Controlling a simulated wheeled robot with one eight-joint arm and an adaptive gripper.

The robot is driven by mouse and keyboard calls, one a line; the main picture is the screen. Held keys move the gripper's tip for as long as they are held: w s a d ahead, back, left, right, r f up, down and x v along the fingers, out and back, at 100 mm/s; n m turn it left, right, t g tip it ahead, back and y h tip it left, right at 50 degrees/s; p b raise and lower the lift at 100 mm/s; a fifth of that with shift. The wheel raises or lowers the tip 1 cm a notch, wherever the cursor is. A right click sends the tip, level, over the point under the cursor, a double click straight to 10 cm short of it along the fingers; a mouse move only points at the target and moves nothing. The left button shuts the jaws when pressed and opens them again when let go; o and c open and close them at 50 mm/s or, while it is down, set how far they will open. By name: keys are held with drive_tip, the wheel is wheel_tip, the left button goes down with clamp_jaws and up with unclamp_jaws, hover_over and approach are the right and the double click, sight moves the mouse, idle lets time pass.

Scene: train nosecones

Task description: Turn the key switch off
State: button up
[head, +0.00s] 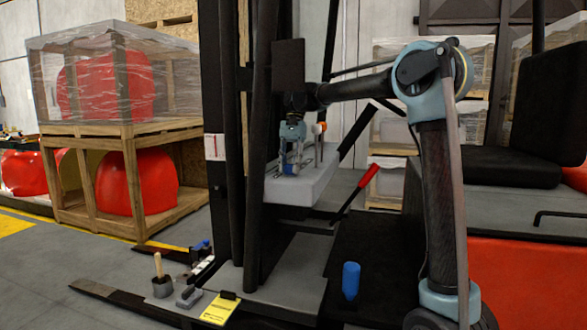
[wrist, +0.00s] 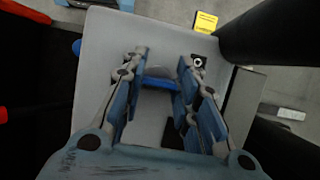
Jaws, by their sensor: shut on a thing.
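The key switch (wrist: 160,83) shows in the wrist view as a small blue bar lying crosswise between my fingers, on top of a grey console (wrist: 100,48). My gripper (wrist: 163,68) points down over the console, its two blue-padded fingers closed on the ends of the blue bar. In the head view my gripper (head: 290,166) reaches down to the top of the grey console (head: 300,190); the key switch is hidden there by the fingers. I cannot read the switch's on or off position.
A red-handled lever (head: 368,179) juts out below the console. A black mast post (head: 258,150) rises close on the left. A blue cylinder (head: 350,280) and a yellow notepad (head: 219,309) are lower down.

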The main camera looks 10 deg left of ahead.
drive_tip(key=o, duration=1.1)
drive_tip(key=shift+c, duration=0.2)
drive_tip(key=v, duration=0.8)
